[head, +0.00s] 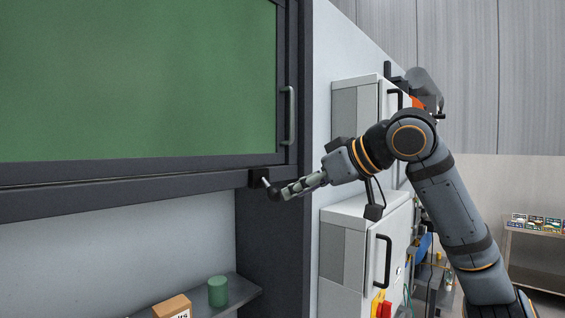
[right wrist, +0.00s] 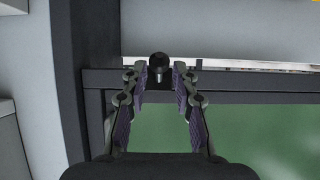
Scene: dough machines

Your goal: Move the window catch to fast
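The window catch (head: 258,178) is a small dark block with a short lever at the lower right corner of the dark window frame. In the right wrist view its round black knob (right wrist: 158,62) shows between my fingertips. My right gripper (head: 286,191) reaches in from the right at the catch. In the right wrist view the right gripper (right wrist: 160,78) is open, with one finger on each side of the knob. A gap shows on the right of the knob; on the left, touch is hard to tell. The left gripper is in neither view.
The green window pane (head: 130,75) has a vertical grey handle (head: 290,115) on its right side. Below are a shelf with a green cylinder (head: 218,291) and a cardboard box (head: 172,306). White cabinets (head: 349,216) with black handles stand close behind my right wrist.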

